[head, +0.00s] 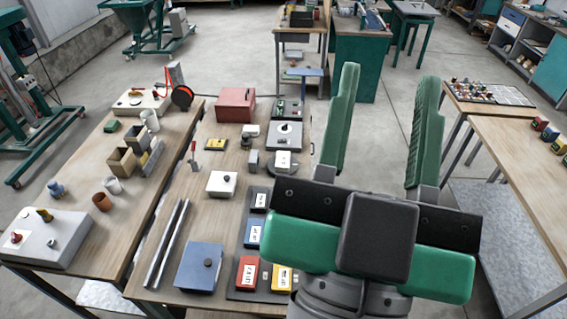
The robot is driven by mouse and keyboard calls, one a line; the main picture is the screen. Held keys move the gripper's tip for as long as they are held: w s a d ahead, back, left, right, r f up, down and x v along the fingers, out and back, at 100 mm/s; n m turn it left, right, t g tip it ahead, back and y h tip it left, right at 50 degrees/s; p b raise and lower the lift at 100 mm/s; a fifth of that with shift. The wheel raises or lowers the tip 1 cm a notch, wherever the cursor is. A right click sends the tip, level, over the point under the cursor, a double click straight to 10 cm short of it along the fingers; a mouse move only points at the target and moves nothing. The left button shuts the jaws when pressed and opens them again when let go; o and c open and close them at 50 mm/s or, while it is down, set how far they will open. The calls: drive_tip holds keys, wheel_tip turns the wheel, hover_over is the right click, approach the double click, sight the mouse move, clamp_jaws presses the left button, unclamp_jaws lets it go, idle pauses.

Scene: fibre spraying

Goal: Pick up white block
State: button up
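A smaller white piece (250,130) lies farther back, and another white-topped piece (283,161) stands to the right. I cannot tell which of these is the task's white block. My gripper (388,76) is in the right half of the head view, its two green fingers spread wide. It is open, with only floor showing between the fingers. In the picture it lies to the right of the white pieces and touches none of them.
A blue block (200,267), two metal rods (166,244) and a red box (236,105) share the table. A dark tray (254,231) holds coloured blocks. Cups and grey boxes stand on the left table (84,182). Another table (522,153) is at right.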

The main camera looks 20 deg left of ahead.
idle(0.3)
drive_tip(key=o, duration=1.1)
drive_tip(key=shift+f, duration=0.1)
